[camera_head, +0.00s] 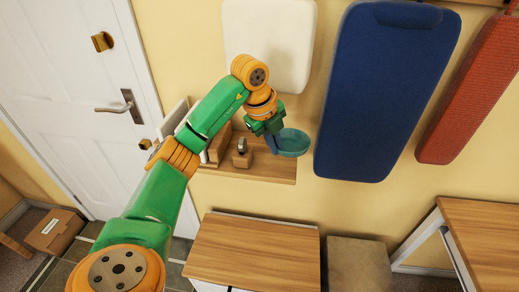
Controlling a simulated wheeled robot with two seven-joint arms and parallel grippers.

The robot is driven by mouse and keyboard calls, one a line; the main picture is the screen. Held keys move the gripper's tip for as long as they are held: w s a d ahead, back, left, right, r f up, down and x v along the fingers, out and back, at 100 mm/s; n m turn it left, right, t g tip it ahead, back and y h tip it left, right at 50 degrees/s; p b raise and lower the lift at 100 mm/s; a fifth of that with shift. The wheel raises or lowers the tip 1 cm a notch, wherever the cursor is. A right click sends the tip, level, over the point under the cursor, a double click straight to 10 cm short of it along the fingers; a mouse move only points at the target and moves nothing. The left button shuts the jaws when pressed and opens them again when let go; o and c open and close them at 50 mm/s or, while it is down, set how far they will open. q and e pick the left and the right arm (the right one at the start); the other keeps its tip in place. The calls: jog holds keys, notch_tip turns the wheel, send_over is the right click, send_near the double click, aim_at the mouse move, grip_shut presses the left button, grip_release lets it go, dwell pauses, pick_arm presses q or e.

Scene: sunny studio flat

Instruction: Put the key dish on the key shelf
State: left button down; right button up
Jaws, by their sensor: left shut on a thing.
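The key dish (293,141) is a round teal bowl. My left gripper (274,134) is shut on the dish's left side, with its fingertips partly hidden by the hand and the dish. The key shelf (271,173) is a wooden wall shelf beside the white door. The dish shows at the shelf's right end; I cannot tell whether it touches the shelf or is held above it. My right gripper is not in view.
A small watch-like object (242,146) and a wooden block stand on the shelf, left of the dish. Blue (386,90), white (270,45) and red (474,92) panels hang on the wall. A wooden-topped cabinet (253,250) stands below.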

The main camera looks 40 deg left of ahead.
aim_at(267, 167)
pick_arm(q)
jog(key=a+f, duration=0.3)
jog(key=f, duration=0.1)
jog(key=shift+s+a+p, duration=0.15)
jog(key=shift+s+p, duration=0.15)
jog(key=shift+p, duration=0.05)
jog(key=shift+d+f+p, duration=0.2)
jog(key=shift+f+p, duration=0.2)
jog(key=shift+f, duration=0.7)
jog(key=shift+w+f, duration=0.1)
jog(key=shift+f, duration=0.05)
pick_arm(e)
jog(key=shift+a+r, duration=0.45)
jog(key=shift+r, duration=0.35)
pick_arm(q)
jog(key=c, duration=1.5)
grip_release()
jog(key=shift+a+f, duration=0.1)
jog(key=shift+f, duration=0.05)
jog(key=o, duration=0.5)
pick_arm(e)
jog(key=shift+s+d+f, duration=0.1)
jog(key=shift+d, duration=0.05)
